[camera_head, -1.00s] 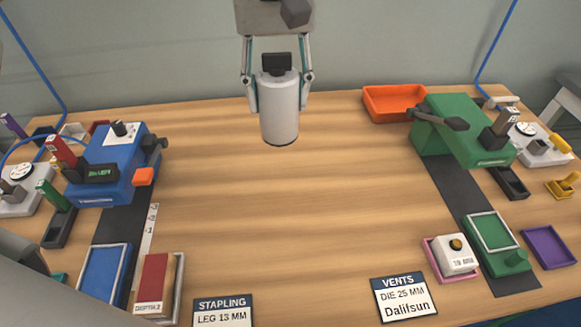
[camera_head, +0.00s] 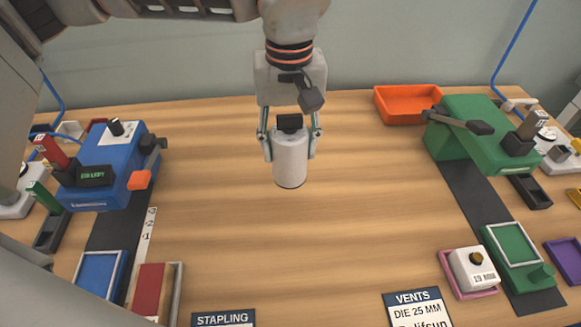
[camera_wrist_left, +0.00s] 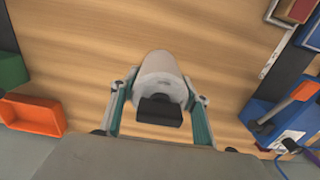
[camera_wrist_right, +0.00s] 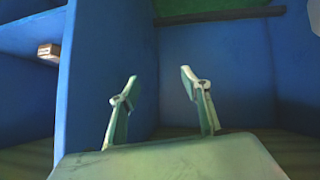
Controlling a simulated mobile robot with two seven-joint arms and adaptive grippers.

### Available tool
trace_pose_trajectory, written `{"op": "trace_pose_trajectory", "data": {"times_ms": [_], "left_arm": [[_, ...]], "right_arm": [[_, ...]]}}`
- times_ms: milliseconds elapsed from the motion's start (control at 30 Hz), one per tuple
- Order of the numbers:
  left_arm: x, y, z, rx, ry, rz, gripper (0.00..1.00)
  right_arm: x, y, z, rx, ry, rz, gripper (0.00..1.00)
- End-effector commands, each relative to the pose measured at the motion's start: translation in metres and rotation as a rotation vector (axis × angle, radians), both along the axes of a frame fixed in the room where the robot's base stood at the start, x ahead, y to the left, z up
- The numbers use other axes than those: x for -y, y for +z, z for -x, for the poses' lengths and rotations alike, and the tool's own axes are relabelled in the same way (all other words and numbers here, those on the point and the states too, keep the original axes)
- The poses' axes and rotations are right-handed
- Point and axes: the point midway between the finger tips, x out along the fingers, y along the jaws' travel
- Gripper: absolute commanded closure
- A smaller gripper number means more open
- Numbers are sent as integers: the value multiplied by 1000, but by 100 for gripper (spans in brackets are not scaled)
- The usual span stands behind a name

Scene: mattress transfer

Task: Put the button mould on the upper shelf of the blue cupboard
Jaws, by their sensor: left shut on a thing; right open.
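My left gripper (camera_head: 290,142) is shut on a pale grey cylinder (camera_head: 290,165) with a black block on its top, upright over the table's middle. The cylinder also shows in the left wrist view (camera_wrist_left: 160,75) between the fingers. A white block with a dark button (camera_head: 473,268), marked 19 MM, sits in a pink tray at the front right. I cannot tell which of the two is the button mould. My right gripper (camera_wrist_right: 164,100) is open and empty in the right wrist view, facing blue panels (camera_wrist_right: 100,75) that look like the cupboard.
A small light-brown block (camera_wrist_right: 48,52) lies on a blue shelf at left. On the table, a blue press (camera_head: 110,165) stands left, a green press (camera_head: 468,130) right, an orange tray (camera_head: 407,103) at the back right.

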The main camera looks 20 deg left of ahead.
Motion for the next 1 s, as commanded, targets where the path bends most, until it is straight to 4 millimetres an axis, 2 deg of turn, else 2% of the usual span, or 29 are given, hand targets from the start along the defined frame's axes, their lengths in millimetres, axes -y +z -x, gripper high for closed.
{"op": "trace_pose_trajectory", "data": {"times_ms": [100, 367, 600, 1000], "left_arm": [[0, -15, 0, 1, -2, 2, 100], [0, -30, 0, 3, -1, 1, 100], [0, -62, 0, 0, -1, 2, 100], [0, -65, 0, 4, -1, 2, 100]], "right_arm": [[1, 0, -3, 5, 1, 3, 53], [1, 2, -5, 12, 1, 3, 53], [1, -5, -2, 3, 1, 6, 53], [2, -5, -2, 3, 2, 8, 53]]}}
